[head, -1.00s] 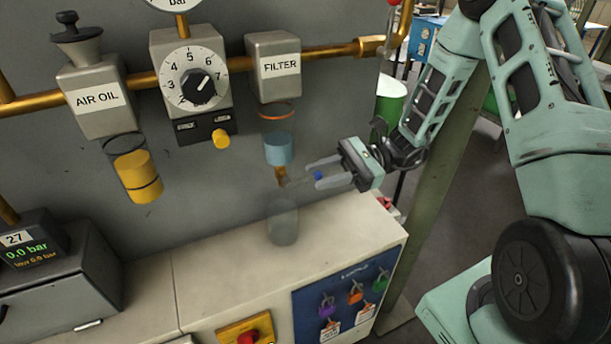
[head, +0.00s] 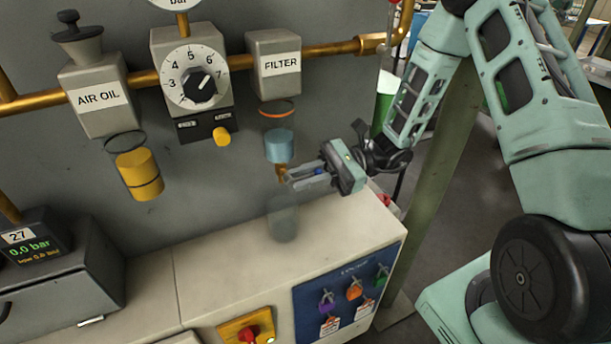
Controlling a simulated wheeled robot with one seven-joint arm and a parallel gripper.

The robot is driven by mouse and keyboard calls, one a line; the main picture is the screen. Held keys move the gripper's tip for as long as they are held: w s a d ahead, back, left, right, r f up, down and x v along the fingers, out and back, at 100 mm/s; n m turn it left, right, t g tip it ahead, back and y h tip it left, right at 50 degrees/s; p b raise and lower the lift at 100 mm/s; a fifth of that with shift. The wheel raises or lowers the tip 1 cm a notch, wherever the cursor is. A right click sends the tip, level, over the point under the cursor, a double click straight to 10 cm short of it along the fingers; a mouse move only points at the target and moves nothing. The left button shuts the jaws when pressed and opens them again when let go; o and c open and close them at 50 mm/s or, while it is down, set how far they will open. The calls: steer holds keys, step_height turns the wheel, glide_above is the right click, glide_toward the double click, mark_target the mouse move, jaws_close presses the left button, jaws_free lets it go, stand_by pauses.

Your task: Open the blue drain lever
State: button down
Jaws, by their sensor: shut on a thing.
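The blue drain lever (head: 319,171) shows as a small blue spot between the fingers of my gripper (head: 290,180). My gripper reaches in from the right, and its fingers are shut on the lever. Most of the lever is hidden by the fingers. The brass drain (head: 281,170) hangs under the filter bowl, which holds light blue liquid (head: 279,146). The bowl hangs below the grey FILTER block (head: 275,66). The fingertips are just right of the brass drain; I cannot tell whether they touch it.
A clear jar (head: 283,222) stands on the pale cabinet top (head: 225,258) below the drain. The AIR OIL unit (head: 98,98) and a dial regulator (head: 193,75) are to the left. A brass pipe (head: 330,50) runs along the wall. A padlock board (head: 345,293) is on the cabinet front.

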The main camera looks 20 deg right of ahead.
steer(key=shift+f, duration=0.1)
steer(key=y+b, duration=0.1)
steer(key=f+y, duration=0.1)
steer(key=y, duration=0.1)
steer(key=shift+b, duration=0.4)
steer(key=shift+a+f+y+b, duration=0.2)
steer(key=shift+y+b, duration=0.25)
steer(key=shift+y, duration=0.65)
steer(key=shift+a+f+y+b, duration=0.1)
steer(key=shift+f+y+b, duration=0.25)
steer(key=shift+y, duration=0.75)
steer(key=shift+r, duration=0.1)
steer(key=c, duration=1.5)
jaws_free()
steer(key=shift+c, duration=0.2)
steer(key=shift+r, duration=0.1)
